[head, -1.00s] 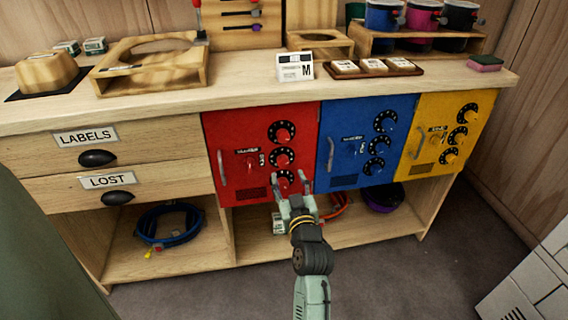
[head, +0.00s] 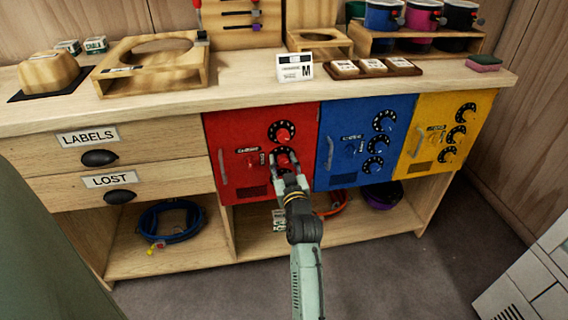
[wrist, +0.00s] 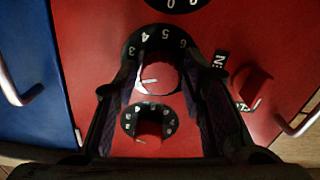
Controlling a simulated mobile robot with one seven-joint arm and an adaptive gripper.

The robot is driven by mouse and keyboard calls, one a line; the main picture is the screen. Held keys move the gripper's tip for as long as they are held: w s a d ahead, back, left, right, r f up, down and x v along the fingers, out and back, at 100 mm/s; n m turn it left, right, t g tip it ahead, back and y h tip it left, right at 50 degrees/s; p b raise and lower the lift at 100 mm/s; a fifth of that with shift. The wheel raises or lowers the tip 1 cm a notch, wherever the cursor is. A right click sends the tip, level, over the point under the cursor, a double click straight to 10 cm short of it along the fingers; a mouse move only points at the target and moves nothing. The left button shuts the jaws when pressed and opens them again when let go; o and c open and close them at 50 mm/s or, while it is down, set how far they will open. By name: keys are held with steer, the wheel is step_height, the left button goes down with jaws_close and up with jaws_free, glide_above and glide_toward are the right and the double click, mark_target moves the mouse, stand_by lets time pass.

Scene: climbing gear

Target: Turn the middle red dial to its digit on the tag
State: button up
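The red door (head: 225,135) has a column of black dials with red knobs. The middle red dial (head: 284,156) is partly covered by my gripper (head: 287,178) in the head view. The wrist view looks inverted; there the middle dial (wrist: 160,70) lies between the two spread fingers of my gripper (wrist: 160,85). Digits 3 to 6 show on its ring, and a white mark shows on its knob. Whether the fingers touch the knob is unclear. The top red dial (head: 282,132) is clear; the lowest is hidden in the head view. A white card marked M (head: 294,68) stands on the worktop; its small print is unreadable.
A red lever knob (head: 252,162) with small labels and a door handle (head: 222,167) sit left of the dials. The blue door (head: 335,125) and yellow door (head: 420,125) are at the right. Floor in front is clear.

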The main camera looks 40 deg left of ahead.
steer(key=c, duration=0.8)
steer(key=m+p, duration=0.2)
steer(key=m, duration=0.2)
steer(key=shift+r, duration=0.1)
steer(key=m+p, duration=0.2)
steer(key=m, duration=0.2)
steer(key=shift+p, duration=0.3)
steer(key=m+p, duration=0.2)
steer(key=m, duration=0.2)
steer(key=shift+w, duration=0.1)
steer(key=m+p, duration=0.2)
steer(key=m, duration=0.1)
steer(key=shift+d+m, duration=0.1)
steer(key=shift+m, duration=0.3)
steer(key=m+p, duration=0.3)
steer(key=m, duration=0.2)
steer(key=shift+f+m, duration=0.2)
steer(key=shift+m, duration=0.2)
